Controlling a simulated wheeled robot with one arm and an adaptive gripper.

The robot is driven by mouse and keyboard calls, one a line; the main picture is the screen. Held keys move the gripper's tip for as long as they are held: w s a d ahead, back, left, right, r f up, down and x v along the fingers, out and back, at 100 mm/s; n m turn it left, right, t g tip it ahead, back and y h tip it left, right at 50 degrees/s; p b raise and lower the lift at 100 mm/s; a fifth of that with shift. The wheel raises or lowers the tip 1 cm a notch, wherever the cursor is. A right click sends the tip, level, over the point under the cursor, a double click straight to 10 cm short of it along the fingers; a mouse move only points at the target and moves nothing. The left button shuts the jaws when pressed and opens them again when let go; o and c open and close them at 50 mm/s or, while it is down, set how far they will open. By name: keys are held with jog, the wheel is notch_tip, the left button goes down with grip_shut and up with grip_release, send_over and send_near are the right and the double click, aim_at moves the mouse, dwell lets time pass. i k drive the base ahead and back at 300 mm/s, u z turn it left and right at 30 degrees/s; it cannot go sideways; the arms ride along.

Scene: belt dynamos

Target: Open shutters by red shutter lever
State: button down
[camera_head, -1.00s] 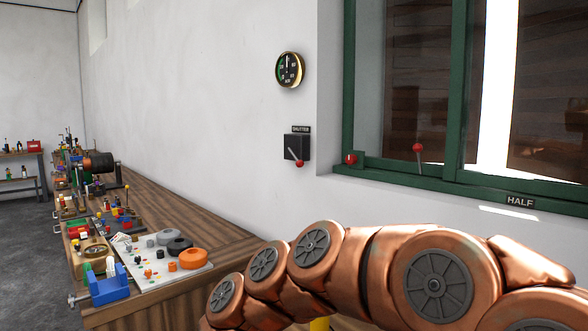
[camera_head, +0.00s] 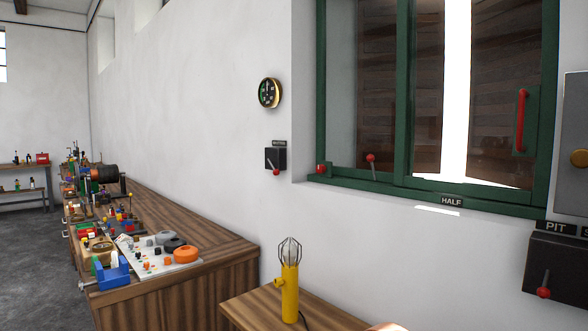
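The shutter lever (camera_head: 272,166) sits on a small black wall box (camera_head: 275,154) with a small label above it, left of the window. Its red knob (camera_head: 276,172) points down and slightly right. Brown plank shutters (camera_head: 387,85) show behind the green-framed window (camera_head: 404,100), with a bright vertical gap (camera_head: 455,90) between them. My gripper is not in view; only a sliver of my copper arm shows at the bottom edge. Nothing touches the lever.
A yellow caged lamp (camera_head: 290,290) stands on a wooden table (camera_head: 262,308) below the lever. A cluttered long bench (camera_head: 215,254) runs along the wall. Another red-knobbed lever box (camera_head: 560,265) labelled "PIT" is at right. A round gauge (camera_head: 269,93) hangs above the lever.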

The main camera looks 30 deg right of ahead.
aim_at(276, 172)
jog(key=z, duration=0.25)
jog(key=i, duration=1.05)
jog(key=u, duration=0.75)
